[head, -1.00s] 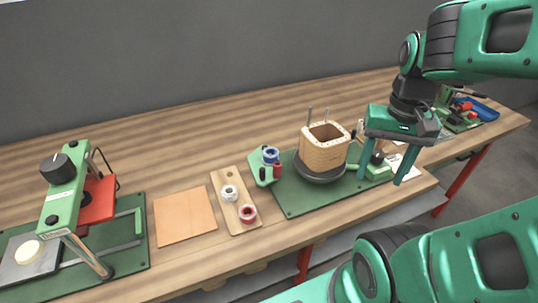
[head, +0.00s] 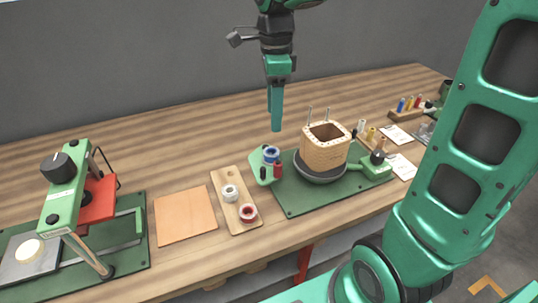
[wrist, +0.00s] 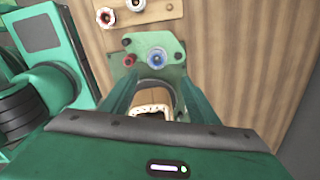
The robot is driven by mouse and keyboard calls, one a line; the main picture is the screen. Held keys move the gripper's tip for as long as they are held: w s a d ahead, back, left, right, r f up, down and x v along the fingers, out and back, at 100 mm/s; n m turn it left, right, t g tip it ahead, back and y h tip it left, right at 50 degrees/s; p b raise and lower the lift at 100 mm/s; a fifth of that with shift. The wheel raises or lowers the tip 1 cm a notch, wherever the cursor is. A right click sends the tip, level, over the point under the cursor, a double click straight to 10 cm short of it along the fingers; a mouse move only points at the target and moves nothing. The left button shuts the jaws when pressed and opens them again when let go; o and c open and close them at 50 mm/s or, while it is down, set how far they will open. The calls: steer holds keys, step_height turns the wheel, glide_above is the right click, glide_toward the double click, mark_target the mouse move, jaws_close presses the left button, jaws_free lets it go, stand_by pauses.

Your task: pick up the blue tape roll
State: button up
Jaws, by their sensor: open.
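The blue tape roll (head: 271,154) sits on a green holder (head: 258,172) beside the coil stand. It also shows in the wrist view (wrist: 157,58), where it appears between and beyond my two fingers. My gripper (head: 276,128) is open and empty above the table, higher than the roll and apart from it. In the head view it is seen edge-on, so one finger hides the other. In the wrist view its two fingers (wrist: 153,78) are spread wide.
A wooden coil former (head: 325,150) with upright rods stands on a green mat (head: 290,203) right of the roll. A red spool (head: 278,170) is close by the roll. A wooden board (head: 228,192) with white and red rolls lies to the left.

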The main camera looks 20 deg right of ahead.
glide_above(271, 153)
steer(key=f, duration=0.5)
steer(key=shift+w+d+f, duration=0.25)
steer(key=shift+w, duration=0.05)
steer(key=shift+s+a+f, duration=0.1)
steer(key=shift+s+f, duration=0.05)
steer(key=shift+f, duration=1.2)
steer(key=shift+s+a+f, duration=0.1)
steer(key=shift+s+f, duration=0.05)
steer(key=shift+f, duration=1.15)
steer(key=c, duration=1.1)
